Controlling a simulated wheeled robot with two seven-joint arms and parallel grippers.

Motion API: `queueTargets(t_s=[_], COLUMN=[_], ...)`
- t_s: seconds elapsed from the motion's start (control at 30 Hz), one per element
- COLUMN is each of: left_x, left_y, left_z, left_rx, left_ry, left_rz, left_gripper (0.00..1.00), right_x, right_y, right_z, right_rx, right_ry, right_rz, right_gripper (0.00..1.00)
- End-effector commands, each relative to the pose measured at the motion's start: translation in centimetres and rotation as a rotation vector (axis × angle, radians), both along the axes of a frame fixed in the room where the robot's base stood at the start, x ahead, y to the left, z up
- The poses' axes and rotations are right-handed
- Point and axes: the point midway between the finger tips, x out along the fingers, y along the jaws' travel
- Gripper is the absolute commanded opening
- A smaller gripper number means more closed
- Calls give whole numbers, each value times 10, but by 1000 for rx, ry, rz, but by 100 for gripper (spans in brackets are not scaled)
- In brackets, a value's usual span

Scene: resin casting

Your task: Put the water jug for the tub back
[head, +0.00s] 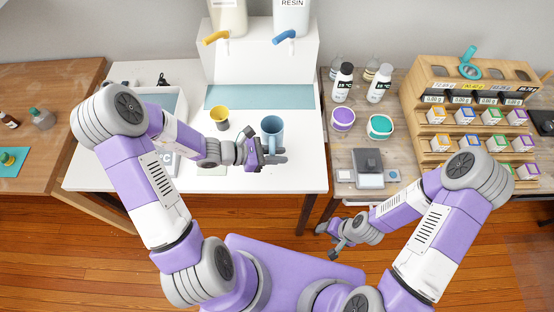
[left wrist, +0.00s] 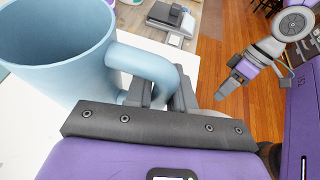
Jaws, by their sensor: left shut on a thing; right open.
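The water jug is a blue-grey jug with a handle (head: 272,128), upright over the right part of the white table in the head view. It fills the upper left of the left wrist view (left wrist: 58,62) and looks empty where its inside shows. My left gripper (head: 268,158) is shut on the jug's handle; the fingers close around it in the left wrist view (left wrist: 165,92). I cannot tell whether the jug's base touches the table. The tub (head: 165,104) at the left of the white table is partly hidden by my left arm. My right gripper (head: 329,238) is open and empty, low in front of the right table.
A yellow cup (head: 220,118) stands left of the jug. A dispenser stand (head: 260,60) with two taps is behind. The right table holds a scale (head: 369,172), purple and teal tubs, bottles and a wooden rack (head: 440,130). The white table's front right is clear.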

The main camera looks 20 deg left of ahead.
Motion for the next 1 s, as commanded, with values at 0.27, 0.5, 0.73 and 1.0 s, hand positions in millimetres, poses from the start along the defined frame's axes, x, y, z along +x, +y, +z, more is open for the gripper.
queueTargets(t_s=[0.27,0.5,0.73,1.0], left_x=[0,0,0,0], left_y=[0,0,0,0], left_z=[-33,-32,-35,-35], left_rx=[-1,0,0,0], left_ry=[2,0,1,1], left_rz=[1,1,0,0], left_gripper=[0,0,40,49], right_x=[0,0,0,0], right_y=[0,0,0,0], right_z=[-10,-10,-13,-12], right_rx=[0,0,0,0], right_ry=[0,0,0,0], right_rz=[0,0,0,0], right_gripper=[59,59,59,59])
